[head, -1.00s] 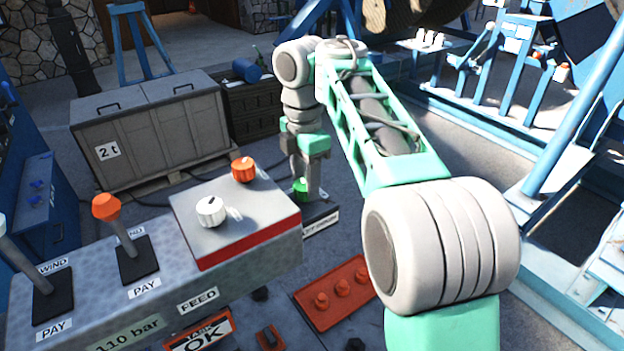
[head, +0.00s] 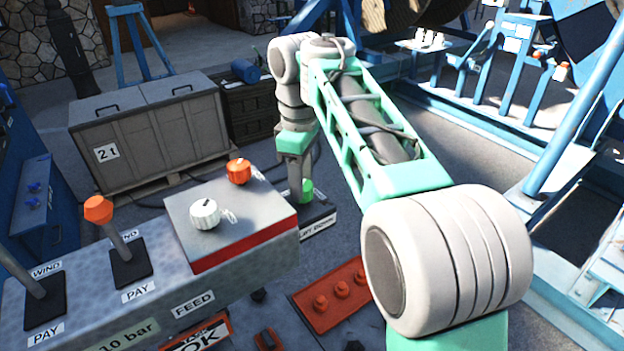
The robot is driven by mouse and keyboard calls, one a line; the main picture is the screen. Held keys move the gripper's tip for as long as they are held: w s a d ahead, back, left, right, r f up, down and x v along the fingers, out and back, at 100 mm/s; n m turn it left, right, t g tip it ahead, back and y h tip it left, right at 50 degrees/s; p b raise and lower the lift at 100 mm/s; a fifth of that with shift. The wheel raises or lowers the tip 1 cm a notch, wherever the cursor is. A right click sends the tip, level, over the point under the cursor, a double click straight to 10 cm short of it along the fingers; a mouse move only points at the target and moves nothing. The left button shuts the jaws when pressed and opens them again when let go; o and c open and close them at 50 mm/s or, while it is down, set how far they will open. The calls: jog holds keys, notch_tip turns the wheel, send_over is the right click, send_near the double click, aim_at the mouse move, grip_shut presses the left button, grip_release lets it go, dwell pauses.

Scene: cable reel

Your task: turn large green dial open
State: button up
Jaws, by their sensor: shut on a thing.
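The green dial (head: 307,190) sits on a small dark box (head: 309,212) with a white label, behind the grey control console. My gripper (head: 301,188) reaches down onto the dial from above and is shut on it. One finger shows at the dial's left side; the other finger is mostly hidden. The dial's lower part and its pointer mark cannot be made out.
The console carries a white knob (head: 205,214), an orange knob (head: 238,171) and orange-topped levers (head: 98,209). A red panel with buttons (head: 334,293) lies in front of the dial's box. A grey crate (head: 150,135) stands behind left.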

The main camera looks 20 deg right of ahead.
jog(key=m, duration=0.5)
jog(key=shift+m, duration=0.4)
jog(key=shift+s+f+m, duration=0.1)
jog(key=shift+f+m, duration=0.05)
jog(key=shift+m, duration=0.55)
jog(key=shift+f, duration=0.3)
jog(key=o, duration=1)
jog(key=shift+s, duration=0.1)
jog(key=o, duration=0.4)
jog(key=shift+a+r, duration=0.1)
jog(key=shift+a, duration=0.15)
jog(key=shift+d, duration=0.3)
notch_tip(320, 180, up, 8)
jog(key=p, duration=0.7)
jog(key=shift+d+f, duration=0.1)
jog(key=shift+f, duration=0.1)
